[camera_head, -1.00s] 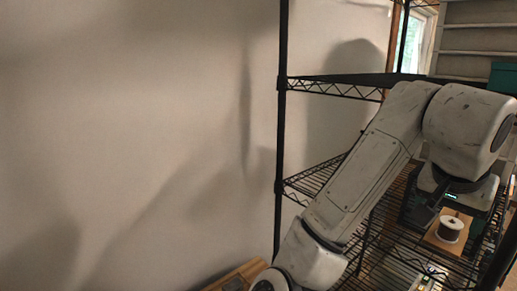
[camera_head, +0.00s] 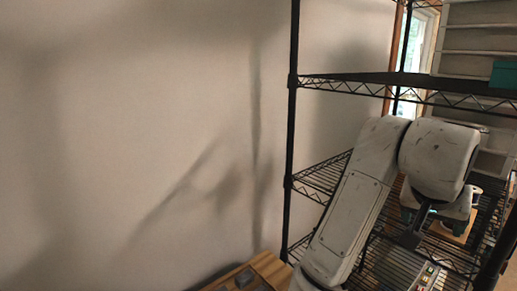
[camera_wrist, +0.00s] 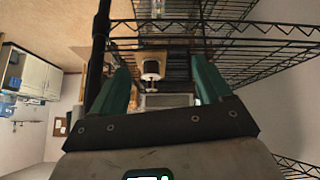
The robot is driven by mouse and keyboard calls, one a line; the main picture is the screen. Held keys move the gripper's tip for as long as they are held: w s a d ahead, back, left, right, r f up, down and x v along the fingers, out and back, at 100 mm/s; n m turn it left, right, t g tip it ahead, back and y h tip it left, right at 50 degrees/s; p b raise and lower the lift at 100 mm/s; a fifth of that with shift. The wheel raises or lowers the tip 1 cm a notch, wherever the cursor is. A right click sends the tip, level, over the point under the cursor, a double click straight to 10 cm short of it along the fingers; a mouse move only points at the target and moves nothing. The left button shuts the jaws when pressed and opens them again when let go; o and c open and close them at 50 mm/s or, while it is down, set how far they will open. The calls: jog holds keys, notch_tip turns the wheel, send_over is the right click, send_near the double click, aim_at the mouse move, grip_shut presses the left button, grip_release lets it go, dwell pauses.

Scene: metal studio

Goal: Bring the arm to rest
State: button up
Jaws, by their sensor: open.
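My gripper (camera_wrist: 160,68) shows in the wrist view with its two green fingers spread wide apart. Nothing is clamped between them. A spool with a white band (camera_wrist: 151,70) appears in the gap between the fingers, beyond the fingertips. In the head view my arm rises from the bottom centre and bends at the right, in front of the wire rack.
A black wire rack (camera_head: 291,130) stands right of a bare wall (camera_head: 130,130). Its upper shelf (camera_head: 340,86) lies above my arm. A teal box (camera_head: 504,72) sits at upper right. A wooden item (camera_head: 262,268) is at bottom centre. A white cabinet (camera_wrist: 35,82) shows in the wrist view.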

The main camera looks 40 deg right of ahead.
jog(key=w+a+f+n+t, duration=0.1)
jog(key=a+f+n, duration=0.2)
jog(key=f, duration=0.5)
jog(key=w+a+f+n+t+y+b, duration=0.15)
jog(key=f+n, duration=0.25)
jog(key=f, duration=0.4)
jog(key=w+a+f+n, duration=0.2)
jog(key=a+f+n, duration=0.15)
jog(key=f, duration=0.45)
jog(key=s+a+f+n+y, duration=0.2)
jog(key=s+a+f, duration=0.3)
jog(key=a+f, duration=0.3)
notch_tip(320, 180, down, 2)
jog(key=shift+s+f+g+y, duration=0.2)
jog(key=shift+s+g+y, duration=0.15)
jog(key=shift+y, duration=0.1)
jog(key=s+a+f+y, duration=0.1)
jog(key=s+a+f, duration=0.1)
jog(key=s+a+f+n+g+y, duration=0.1)
jog(key=s+a+f, duration=0.1)
jog(key=a, duration=0.1)
jog(key=s+a+f, duration=0.2)
jog(key=shift+s+a+f+n+y+b, duration=0.15)
jog(key=shift+s+a+n+y+b, duration=0.15)
jog(key=shift+s+n+y, duration=0.1)
